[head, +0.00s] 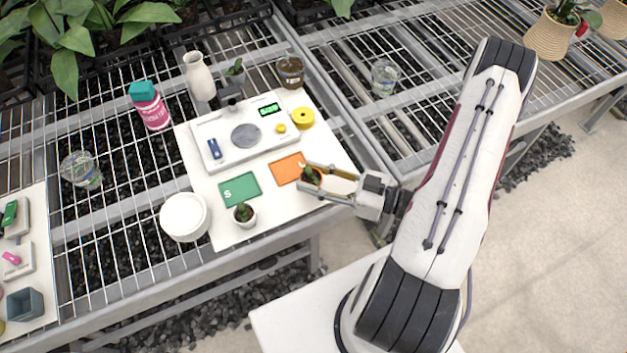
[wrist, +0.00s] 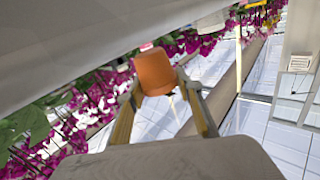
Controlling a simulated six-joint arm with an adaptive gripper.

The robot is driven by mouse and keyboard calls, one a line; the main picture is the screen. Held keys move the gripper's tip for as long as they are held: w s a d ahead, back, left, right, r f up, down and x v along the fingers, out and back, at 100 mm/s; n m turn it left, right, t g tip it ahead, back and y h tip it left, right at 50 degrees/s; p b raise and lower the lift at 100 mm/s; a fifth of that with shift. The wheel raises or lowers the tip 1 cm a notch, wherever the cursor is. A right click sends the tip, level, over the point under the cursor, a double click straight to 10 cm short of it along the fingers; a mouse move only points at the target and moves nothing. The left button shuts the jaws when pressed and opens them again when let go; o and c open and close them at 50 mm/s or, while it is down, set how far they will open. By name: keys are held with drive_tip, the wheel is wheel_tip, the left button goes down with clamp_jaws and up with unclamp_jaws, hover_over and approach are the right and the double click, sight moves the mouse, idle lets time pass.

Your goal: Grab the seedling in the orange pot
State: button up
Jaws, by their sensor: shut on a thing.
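The seedling in the orange pot (head: 312,178) is at the right side of the white board, by the lower right edge of the orange card (head: 287,168). My gripper (head: 306,176) reaches in from the right and is shut on this pot, one finger on each side. In the wrist view the orange pot (wrist: 154,72) sits between the two fingertips (wrist: 160,94); its seedling is hidden there. I cannot tell whether the pot touches the board. A second seedling in a white pot (head: 244,216) stands below the green card (head: 239,189).
A white device (head: 211,128) with a round grey plate fills the board's middle. White round stacked dishes (head: 185,216) stand at left.

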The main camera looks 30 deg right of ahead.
sight(313, 180)
drive_tip(key=shift+r, duration=3.45)
